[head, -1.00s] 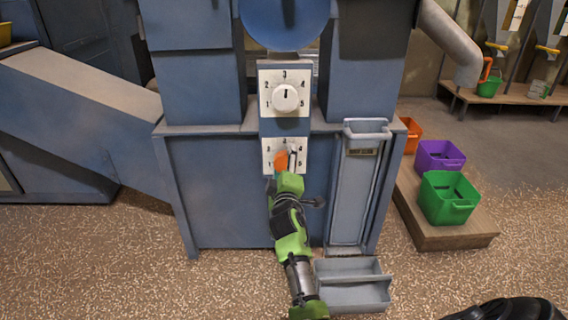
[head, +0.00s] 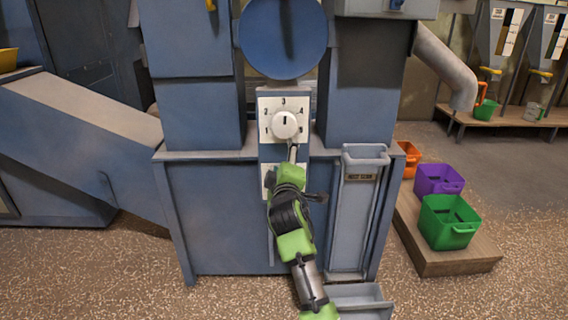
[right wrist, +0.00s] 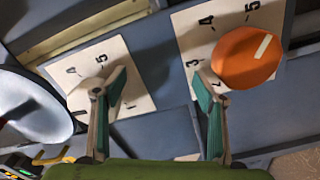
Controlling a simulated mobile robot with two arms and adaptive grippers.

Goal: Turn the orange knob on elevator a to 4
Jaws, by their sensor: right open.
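My right gripper (head: 292,153) is open and empty, just below the white knob (head: 284,125) of the upper dial. In the right wrist view the orange knob (right wrist: 246,58) is beyond my right finger, outside the open jaws (right wrist: 160,78). Its white mark points to the picture's upper right; I cannot tell the number. The upper dial plate (right wrist: 138,92) is at the left finger. My left gripper is not in view.
A grey bucket chute (head: 353,215) stands right of the dials, with a grey tray (head: 362,292) below. Purple (head: 438,180), green (head: 448,222) and orange (head: 410,155) bins stand on a wooden platform (head: 462,260) at the right. A blue disc (head: 283,38) is above the dials.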

